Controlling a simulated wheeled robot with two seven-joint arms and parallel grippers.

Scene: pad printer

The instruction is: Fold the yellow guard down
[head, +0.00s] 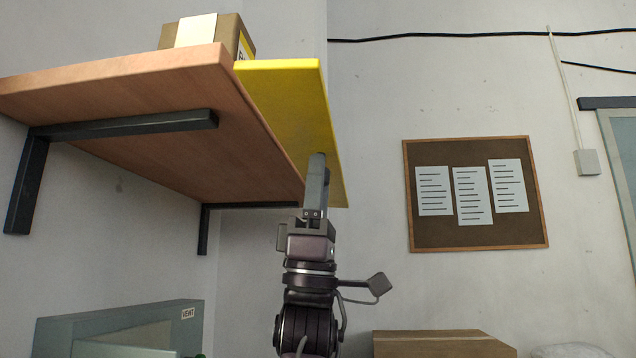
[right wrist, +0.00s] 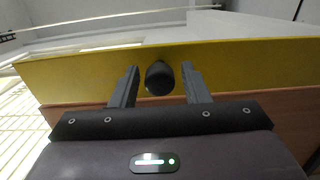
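The yellow guard (head: 290,105) is a flat panel along the right edge of a wooden shelf, seen from below in the head view. In the right wrist view the guard (right wrist: 240,62) spans the picture, with a dark round knob (right wrist: 159,78) on its face. My right gripper (head: 318,168) is raised at the guard's lower near part and overlaps it in the head view. In the right wrist view my right gripper (right wrist: 160,70) is open, one finger on each side of the knob, with gaps visible. The knob is hidden in the head view. My left gripper is out of view.
The wooden shelf (head: 150,95) is on dark brackets (head: 120,126) and carries a cardboard box (head: 228,32). A grey-green unit marked VENT (head: 188,313) stands lower left. A notice board (head: 473,236) hangs on the right wall.

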